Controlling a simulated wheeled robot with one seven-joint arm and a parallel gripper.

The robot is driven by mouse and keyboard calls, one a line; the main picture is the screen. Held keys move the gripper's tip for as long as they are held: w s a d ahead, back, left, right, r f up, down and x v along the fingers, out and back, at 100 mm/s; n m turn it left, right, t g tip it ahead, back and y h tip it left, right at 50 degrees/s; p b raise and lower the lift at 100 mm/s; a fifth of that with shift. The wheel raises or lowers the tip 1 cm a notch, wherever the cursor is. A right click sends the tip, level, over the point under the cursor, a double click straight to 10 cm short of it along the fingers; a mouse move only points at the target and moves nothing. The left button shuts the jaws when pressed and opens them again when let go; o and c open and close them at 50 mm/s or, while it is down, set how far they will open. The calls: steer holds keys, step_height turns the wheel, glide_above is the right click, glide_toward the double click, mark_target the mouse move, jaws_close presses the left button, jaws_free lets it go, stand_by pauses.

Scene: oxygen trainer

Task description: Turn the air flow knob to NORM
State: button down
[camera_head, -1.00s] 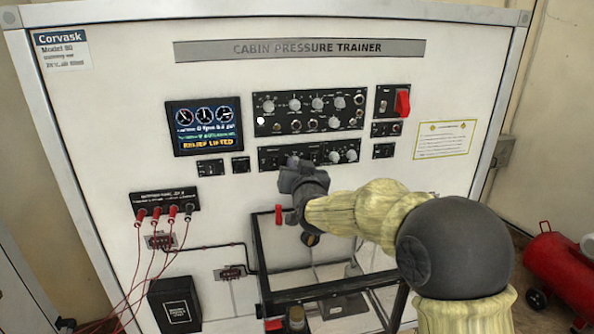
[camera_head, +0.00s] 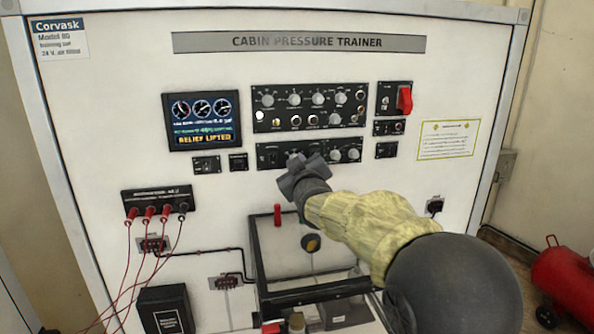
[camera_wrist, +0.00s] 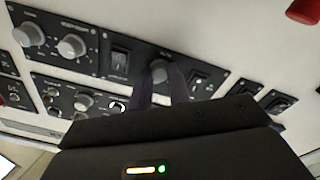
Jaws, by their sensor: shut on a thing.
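A small round grey knob (camera_wrist: 158,68) sits on the lower black control strip (camera_head: 262,158), between rocker switches, in the wrist view. I take it as the air flow knob, but its label and NORM mark are too blurred to read and its pointer is hidden. My gripper (camera_wrist: 161,86) has its two dark fingers on either side of this knob, shut on it. In the head view my gripper (camera_head: 297,166) reaches the strip's left-centre part and hides most of the knob.
Two more knobs (camera_wrist: 70,45) share the strip to one side. The upper knob panel (camera_head: 308,107) lies close above. A red guarded switch (camera_head: 404,98) is at upper right. A dark-framed box with a red handle (camera_head: 277,214) stands below the arm. The screen (camera_head: 203,121) reads RELIEF LIFTED.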

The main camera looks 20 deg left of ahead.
stand_by(0.3)
steer(key=c, duration=1.3)
jaws_free()
steer(key=b+v, duration=0.6)
steer(key=v, duration=1.1)
steer(key=shift+s+d+b, duration=0.15)
steer(key=shift+d+b, duration=0.05)
steer(key=shift+b, duration=0.2)
steer(key=shift+f, duration=0.1)
